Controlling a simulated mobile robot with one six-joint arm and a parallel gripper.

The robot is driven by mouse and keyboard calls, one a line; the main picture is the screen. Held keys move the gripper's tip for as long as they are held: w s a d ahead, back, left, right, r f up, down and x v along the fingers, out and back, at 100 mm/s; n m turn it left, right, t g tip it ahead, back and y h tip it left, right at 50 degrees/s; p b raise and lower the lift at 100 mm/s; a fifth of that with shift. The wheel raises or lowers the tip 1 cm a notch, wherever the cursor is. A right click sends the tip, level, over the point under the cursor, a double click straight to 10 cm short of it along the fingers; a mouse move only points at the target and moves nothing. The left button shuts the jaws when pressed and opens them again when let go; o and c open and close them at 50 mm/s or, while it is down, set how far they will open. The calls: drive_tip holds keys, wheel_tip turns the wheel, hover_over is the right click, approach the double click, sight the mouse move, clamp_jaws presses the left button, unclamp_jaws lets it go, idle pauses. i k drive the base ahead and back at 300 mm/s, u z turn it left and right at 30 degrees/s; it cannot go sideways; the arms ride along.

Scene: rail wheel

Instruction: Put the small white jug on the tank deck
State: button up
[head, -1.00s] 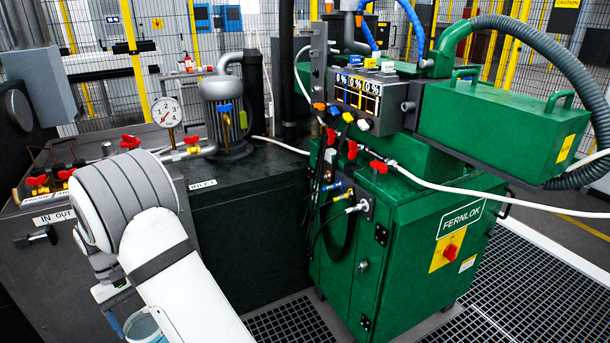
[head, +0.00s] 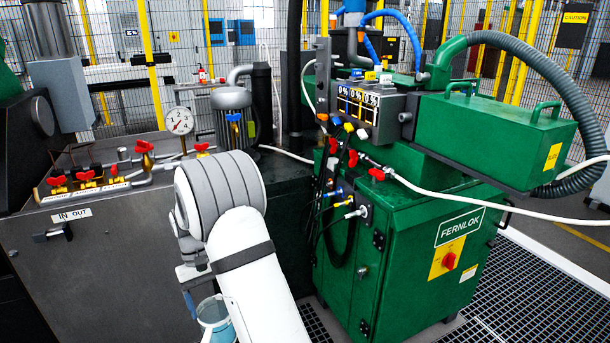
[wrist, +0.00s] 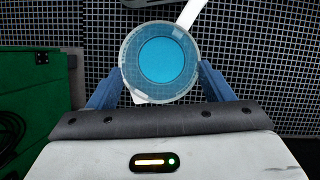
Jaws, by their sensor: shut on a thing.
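The small white jug (wrist: 128,60) shows from above in the wrist view, a round pale rim around a blue inside. The two blue fingers of my gripper (wrist: 166,70) are on either side of it, shut on it. In the head view the jug (head: 213,318) hangs low in front of the tank, partly hidden by my white arm and cut by the bottom edge. One blue finger of my gripper (head: 191,303) shows beside it. The dark tank deck (head: 283,168) is higher up, behind my arm, which hides part of it.
A pump motor (head: 235,110), a pressure gauge (head: 179,121) and red-handled valves (head: 88,178) stand on the deck. The green Fernlok cabinet (head: 405,265) is close on the right, with a white hose (head: 465,203) across it. Dark floor grating (wrist: 260,55) lies below the jug.

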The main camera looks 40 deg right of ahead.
sight(287, 173)
drive_tip(key=z, duration=0.75)
